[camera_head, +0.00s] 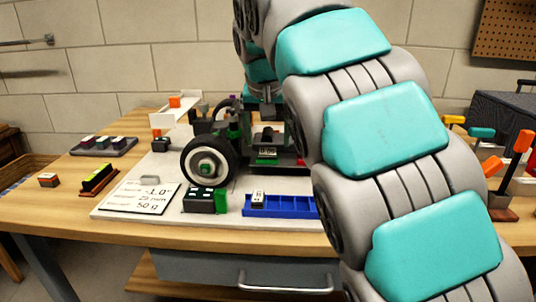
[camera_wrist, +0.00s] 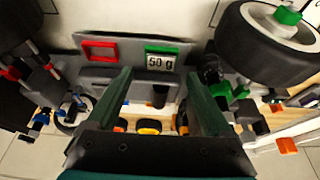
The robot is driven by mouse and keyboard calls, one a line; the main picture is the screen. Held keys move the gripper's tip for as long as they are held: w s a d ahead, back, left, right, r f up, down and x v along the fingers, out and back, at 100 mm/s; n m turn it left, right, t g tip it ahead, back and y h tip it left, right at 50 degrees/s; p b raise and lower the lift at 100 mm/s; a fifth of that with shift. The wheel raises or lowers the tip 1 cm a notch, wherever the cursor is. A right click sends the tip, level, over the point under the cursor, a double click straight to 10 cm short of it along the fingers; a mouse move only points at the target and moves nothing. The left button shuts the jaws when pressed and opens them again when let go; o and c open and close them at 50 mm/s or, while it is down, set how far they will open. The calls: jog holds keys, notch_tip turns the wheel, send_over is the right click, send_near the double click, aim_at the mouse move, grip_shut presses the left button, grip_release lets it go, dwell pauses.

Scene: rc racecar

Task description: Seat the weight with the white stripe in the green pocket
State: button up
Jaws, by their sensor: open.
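My gripper (camera_wrist: 159,78) is open. Its two dark green fingers are apart with nothing held between them, just short of the grey pocket plate in the wrist view. The green pocket (camera_wrist: 148,49) frames a pale face marked "50 g" (camera_wrist: 161,62); the green pocket also shows low on the car in the head view (camera_head: 266,162). I cannot tell whether that marked block bears the white stripe, or whether it is fully seated. The red pocket (camera_wrist: 83,52) beside it looks empty. In the head view, a small white-topped block (camera_head: 258,196) stands in the blue tray (camera_head: 290,207).
The car's wheel (camera_head: 208,163) stands close to the pocket. A dark block (camera_head: 200,200) and a card (camera_head: 140,197) lie on the white board. A tray with several dark blocks (camera_head: 103,146) is at the left. Orange-handled tools stand at the right.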

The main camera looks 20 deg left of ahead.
aim_at(268, 154)
jog(key=shift+x, duration=1.45)
jog(key=shift+c, duration=0.3)
grip_shut()
